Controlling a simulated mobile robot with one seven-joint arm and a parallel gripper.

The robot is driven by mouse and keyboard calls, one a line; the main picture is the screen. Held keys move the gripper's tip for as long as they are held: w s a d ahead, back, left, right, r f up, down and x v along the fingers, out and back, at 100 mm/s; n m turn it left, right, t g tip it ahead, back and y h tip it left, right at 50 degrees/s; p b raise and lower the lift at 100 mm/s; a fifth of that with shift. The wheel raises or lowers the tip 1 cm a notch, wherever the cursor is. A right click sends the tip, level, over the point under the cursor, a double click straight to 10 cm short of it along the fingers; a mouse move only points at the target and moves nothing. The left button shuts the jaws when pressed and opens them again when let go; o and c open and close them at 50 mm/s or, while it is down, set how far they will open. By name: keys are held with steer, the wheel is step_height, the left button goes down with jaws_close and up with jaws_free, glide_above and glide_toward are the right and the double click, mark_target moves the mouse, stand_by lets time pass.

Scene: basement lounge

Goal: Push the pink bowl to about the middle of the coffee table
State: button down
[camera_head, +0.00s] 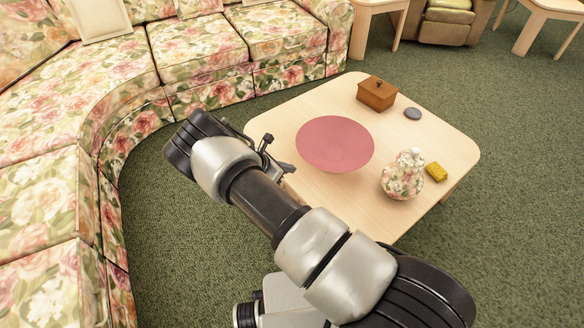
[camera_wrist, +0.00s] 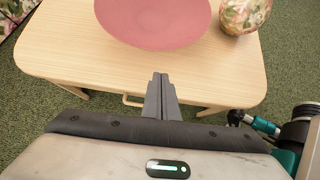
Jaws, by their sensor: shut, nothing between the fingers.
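The pink bowl (camera_head: 335,144) stands upright on the pale wooden coffee table (camera_head: 290,112), a little left of the table's middle in the head view. In the wrist view the bowl (camera_wrist: 155,18) is at the top, cut off by the frame. My gripper (camera_wrist: 162,80) is shut and empty, its fingertips just short of the bowl's near rim in the picture; I cannot tell whether they touch. In the head view my gripper (camera_head: 282,168) is at the table's left edge, left of the bowl, partly hidden by my arm.
A floral jar (camera_head: 402,178) stands right of the bowl, with a yellow block (camera_head: 436,172) beside it. A wooden box (camera_head: 377,94) and a grey disc (camera_head: 412,113) are at the far side. A floral sofa (camera_head: 200,45) curves around the left and back.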

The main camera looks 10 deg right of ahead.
steer(key=w+d+f+b, duration=0.2)
steer(key=w+d+f, duration=0.3)
steer(key=d, duration=0.3)
steer(key=shift+f, duration=0.15)
steer(key=shift+s, duration=0.1)
